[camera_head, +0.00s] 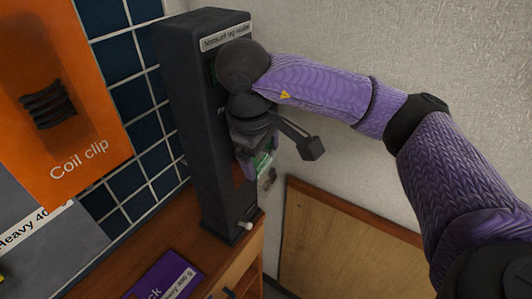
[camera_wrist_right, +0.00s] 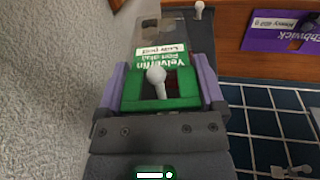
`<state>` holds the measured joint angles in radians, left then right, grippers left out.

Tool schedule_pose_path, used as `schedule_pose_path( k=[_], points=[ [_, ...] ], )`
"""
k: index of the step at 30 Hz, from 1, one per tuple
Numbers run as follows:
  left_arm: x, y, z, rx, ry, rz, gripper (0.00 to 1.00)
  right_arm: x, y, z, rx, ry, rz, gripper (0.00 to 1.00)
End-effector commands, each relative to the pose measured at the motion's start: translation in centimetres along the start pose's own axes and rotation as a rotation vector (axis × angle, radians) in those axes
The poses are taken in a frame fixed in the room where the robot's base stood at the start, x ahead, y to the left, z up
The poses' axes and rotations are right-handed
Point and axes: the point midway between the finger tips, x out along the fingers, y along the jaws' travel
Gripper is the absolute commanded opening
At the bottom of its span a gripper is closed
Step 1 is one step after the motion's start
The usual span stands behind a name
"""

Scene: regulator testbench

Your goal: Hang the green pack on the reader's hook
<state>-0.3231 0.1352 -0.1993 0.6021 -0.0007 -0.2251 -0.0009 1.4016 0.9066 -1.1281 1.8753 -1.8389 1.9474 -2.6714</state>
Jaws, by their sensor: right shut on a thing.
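The reader (camera_head: 205,120) is a tall dark box standing on the wooden bench. My right gripper (camera_head: 260,152) is in front of its face, shut on the green pack (camera_head: 262,164), mostly hidden by the gripper. In the right wrist view, the green pack (camera_wrist_right: 160,104) sits between my purple fingers. A pale round-ended hook (camera_wrist_right: 156,77) shows within the pack's opening; I cannot tell whether it passes through or how far. A second pale peg (camera_wrist_right: 199,9) is lower on the reader and also shows in the head view (camera_head: 245,226). My left gripper is out of view.
A purple pack (camera_head: 165,277) lies on the bench (camera_head: 110,280) left of the reader. An orange coil clip panel (camera_head: 85,80) and a grey panel (camera_head: 50,240) are at the left, before blue tiles. A pale wall is close on the right.

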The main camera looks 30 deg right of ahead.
Motion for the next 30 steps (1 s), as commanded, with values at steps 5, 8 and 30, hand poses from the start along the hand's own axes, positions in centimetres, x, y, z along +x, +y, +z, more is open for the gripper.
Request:
schedule_pose_path(
  k=[5,8,30],
  points=[
    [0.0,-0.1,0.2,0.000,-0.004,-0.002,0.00,0.0,0.0,0.0,0.000,0.001,0.000,0.00],
    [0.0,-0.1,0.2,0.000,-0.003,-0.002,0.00,0.0,0.0,0.0,0.000,0.001,0.000,0.00],
    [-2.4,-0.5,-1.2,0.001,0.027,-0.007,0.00,-5.5,0.2,0.0,0.001,0.008,0.003,1.00]
  ],
)
